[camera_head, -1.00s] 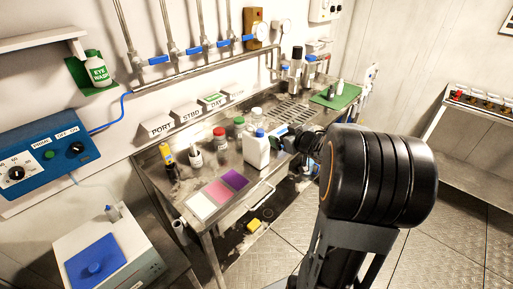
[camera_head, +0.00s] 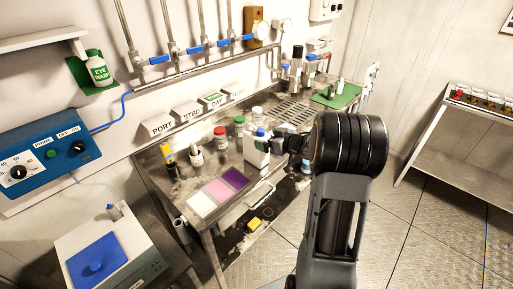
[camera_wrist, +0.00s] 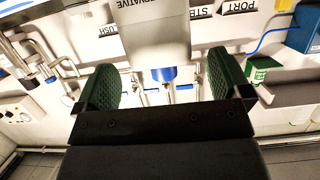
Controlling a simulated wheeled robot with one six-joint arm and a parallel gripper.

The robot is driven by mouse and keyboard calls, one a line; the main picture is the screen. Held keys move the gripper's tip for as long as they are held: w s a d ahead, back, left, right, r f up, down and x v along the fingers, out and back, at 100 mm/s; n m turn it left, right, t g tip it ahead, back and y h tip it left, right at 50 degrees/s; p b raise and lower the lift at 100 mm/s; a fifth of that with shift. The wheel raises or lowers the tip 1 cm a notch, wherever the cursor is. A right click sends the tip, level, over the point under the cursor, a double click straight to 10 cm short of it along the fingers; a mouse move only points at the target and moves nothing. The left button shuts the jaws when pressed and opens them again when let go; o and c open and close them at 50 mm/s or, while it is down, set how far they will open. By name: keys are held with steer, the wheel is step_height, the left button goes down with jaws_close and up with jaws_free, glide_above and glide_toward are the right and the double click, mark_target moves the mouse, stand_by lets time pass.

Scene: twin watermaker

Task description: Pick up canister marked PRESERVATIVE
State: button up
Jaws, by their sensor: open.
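The white canister (camera_head: 256,152) with a blue cap stands upright on the steel bench in the head view. In the wrist view the same canister (camera_wrist: 155,35) appears upside down, its blue cap towards me and part of a label ending in "VATIVE" showing. My gripper (camera_wrist: 165,82) is open, its green pads on either side of the cap in that picture, with a gap on both sides. In the head view my gripper (camera_head: 280,143) is right beside the canister's right side, partly hidden by my arm. I cannot tell whether it touches.
A red-capped jar (camera_head: 220,138), a green-capped jar (camera_head: 239,125) and a clear bottle (camera_head: 257,114) stand close to the canister. White, pink and purple squares (camera_head: 218,190) lie at the bench front. A green mat (camera_head: 338,96) is at the right.

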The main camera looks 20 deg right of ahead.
mark_target(259, 137)
steer(key=shift+f+p+x, duration=0.1)
steer(key=shift+p+x, duration=0.05)
steer(key=shift+x, duration=1.15)
steer(key=shift+f+p+x, duration=0.15)
steer(key=shift+x, duration=1.1)
steer(key=shift+c, duration=0.4)
jaws_close()
steer(key=shift+r, duration=0.15)
